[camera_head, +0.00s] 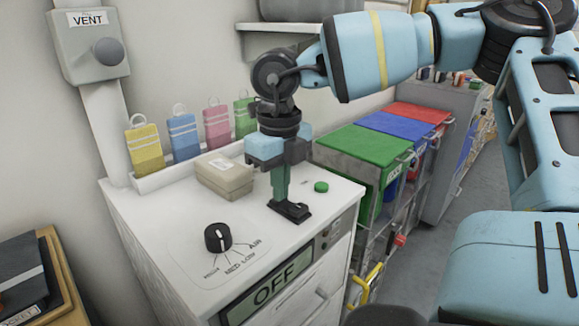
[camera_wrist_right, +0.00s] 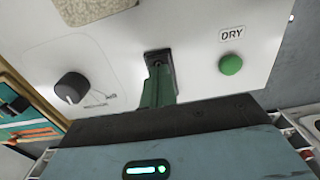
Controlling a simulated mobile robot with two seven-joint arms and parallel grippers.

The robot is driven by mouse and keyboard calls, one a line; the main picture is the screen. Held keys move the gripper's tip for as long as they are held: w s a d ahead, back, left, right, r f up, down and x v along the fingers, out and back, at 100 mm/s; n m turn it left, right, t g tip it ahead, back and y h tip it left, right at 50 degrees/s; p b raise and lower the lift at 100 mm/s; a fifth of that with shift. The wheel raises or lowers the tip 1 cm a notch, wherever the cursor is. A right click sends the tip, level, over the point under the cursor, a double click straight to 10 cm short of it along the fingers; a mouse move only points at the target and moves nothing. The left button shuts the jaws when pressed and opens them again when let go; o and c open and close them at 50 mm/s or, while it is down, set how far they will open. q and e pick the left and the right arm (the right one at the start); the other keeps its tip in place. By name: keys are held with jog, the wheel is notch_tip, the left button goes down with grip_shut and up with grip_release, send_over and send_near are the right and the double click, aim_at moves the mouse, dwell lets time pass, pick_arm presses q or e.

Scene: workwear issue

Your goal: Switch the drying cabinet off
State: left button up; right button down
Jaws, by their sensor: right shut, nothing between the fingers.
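The white drying cabinet (camera_head: 160,205) stands in front of me, and its front display (camera_head: 270,289) reads "OFF". Its top bears a black dial (camera_head: 218,237), also in the right wrist view (camera_wrist_right: 72,88), and a round green button (camera_head: 321,187), marked "DRY" in the wrist view (camera_wrist_right: 230,64). My right gripper (camera_head: 281,196) is shut and empty, pointing down between dial and button. Its green fingers end at a low black piece (camera_head: 292,212), which looks like a switch on the top; I cannot tell whether they touch it. My left gripper is out of view.
A tan box (camera_head: 224,176) lies on the cabinet top behind the dial. Several coloured tags (camera_head: 183,135) stand along the back. A "VENT" knob box (camera_head: 91,46) is on the wall. Green, blue and red lidded bins (camera_head: 357,150) stand to the right.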

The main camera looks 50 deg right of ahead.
jog(key=shift+r+p, duration=0.55)
jog(key=shift+r, duration=0.5)
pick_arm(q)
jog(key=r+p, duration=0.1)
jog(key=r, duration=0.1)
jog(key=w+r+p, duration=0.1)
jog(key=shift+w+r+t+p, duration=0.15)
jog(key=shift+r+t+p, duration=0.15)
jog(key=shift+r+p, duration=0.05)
pick_arm(e)
notch_tip(320, 180, up, 5)
jog(key=shift+f, duration=0.1)
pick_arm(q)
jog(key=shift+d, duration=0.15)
